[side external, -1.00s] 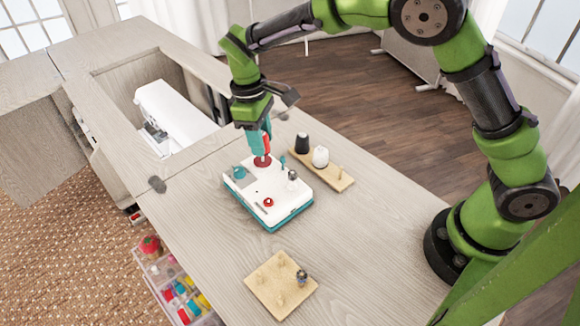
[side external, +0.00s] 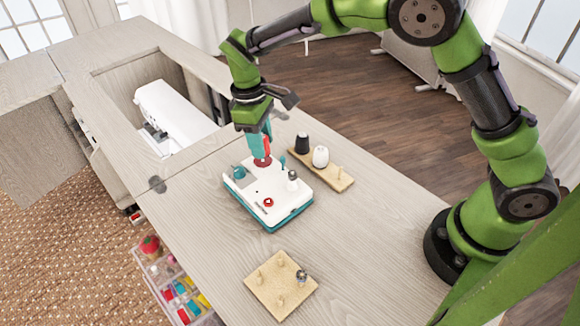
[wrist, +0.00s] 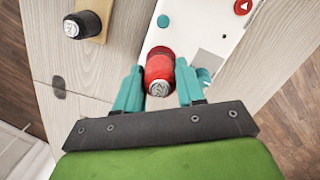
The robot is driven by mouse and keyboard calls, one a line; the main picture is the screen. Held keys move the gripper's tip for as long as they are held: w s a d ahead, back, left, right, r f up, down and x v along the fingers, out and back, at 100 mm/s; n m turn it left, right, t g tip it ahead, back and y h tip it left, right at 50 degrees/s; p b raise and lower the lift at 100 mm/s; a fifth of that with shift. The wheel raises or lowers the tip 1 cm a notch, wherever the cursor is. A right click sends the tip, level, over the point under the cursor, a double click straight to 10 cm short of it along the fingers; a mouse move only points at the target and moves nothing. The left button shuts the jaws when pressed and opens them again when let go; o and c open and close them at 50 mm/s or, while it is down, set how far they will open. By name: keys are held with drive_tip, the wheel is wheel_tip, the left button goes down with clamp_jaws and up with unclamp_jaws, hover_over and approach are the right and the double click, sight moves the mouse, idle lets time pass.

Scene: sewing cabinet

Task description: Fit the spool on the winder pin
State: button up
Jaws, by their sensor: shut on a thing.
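The red spool (wrist: 159,70) sits between the two teal fingers of my gripper (side external: 262,150), which is shut on it. In the side view the spool (side external: 266,148) is partly covered by a finger, and it looks upright. It is over a red round seat (side external: 262,162) at the back of the white and teal winder (side external: 250,197). In the wrist view the seat shows just behind the spool. The winder pin is hidden by the spool and fingers. I cannot tell whether the spool touches the seat.
A wooden rack with a black cone (side external: 302,143) and a white cone (side external: 320,156) stands right of the winder. A pegged board (side external: 268,290) is in front. The winder top has a red button (side external: 268,202) and small posts. A sewing machine (side external: 175,115) lies back left.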

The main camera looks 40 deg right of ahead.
drive_tip(key=shift+f, duration=1.2)
idle(1.5)
drive_tip(key=o, duration=1.1)
wheel_tip(320, 180, up, 17)
drive_tip(key=w+a, duration=0.1)
drive_tip(key=shift+w, duration=0.4)
drive_tip(key=shift+f, duration=0.1)
